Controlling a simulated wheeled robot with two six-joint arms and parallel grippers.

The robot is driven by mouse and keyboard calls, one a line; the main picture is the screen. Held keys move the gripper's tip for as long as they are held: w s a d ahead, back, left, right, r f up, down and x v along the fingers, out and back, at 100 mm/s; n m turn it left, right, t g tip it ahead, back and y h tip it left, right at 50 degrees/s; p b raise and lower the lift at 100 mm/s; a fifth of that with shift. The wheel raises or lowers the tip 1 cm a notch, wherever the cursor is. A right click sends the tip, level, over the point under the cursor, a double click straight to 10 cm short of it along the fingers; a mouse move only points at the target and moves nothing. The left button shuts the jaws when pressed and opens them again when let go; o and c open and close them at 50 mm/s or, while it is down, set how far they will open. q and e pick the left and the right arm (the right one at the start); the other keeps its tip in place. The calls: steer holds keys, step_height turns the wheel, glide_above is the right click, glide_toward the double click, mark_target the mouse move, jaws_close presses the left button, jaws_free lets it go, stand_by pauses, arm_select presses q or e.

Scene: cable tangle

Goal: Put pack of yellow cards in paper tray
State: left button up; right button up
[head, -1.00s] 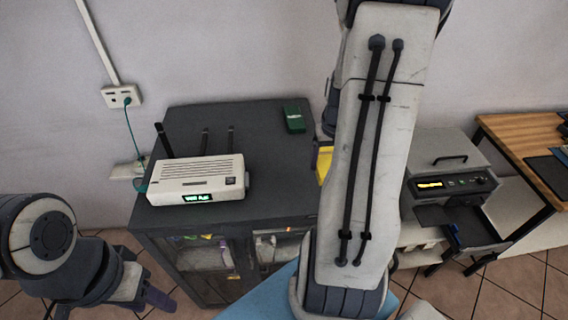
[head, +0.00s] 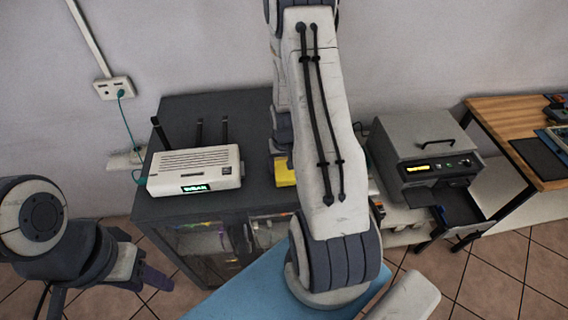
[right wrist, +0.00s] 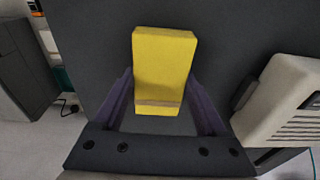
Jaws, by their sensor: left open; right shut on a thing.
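The pack of yellow cards (right wrist: 164,60) is between the two purple fingers of my right gripper (right wrist: 163,108) in the right wrist view. That gripper is shut on it. In the head view a piece of the yellow pack (head: 285,171) shows over the dark cabinet top, left of my right arm, which hides most of the gripper. I cannot tell its height above the top. A dark tray (head: 462,209) juts from the front of the grey printer (head: 418,150), right of my right arm. My left gripper (head: 112,288) is open and empty at the lower left.
A white router (head: 195,169) with upright antennas stands on the dark cabinet (head: 185,110). The printer is beside a wooden desk (head: 510,112). A blue surface (head: 240,290) lies low in front. A cable runs from the wall socket (head: 113,88).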

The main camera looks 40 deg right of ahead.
steer(key=shift+f, duration=0.25)
steer(key=o, duration=1.6)
steer(key=shift+c, duration=0.2)
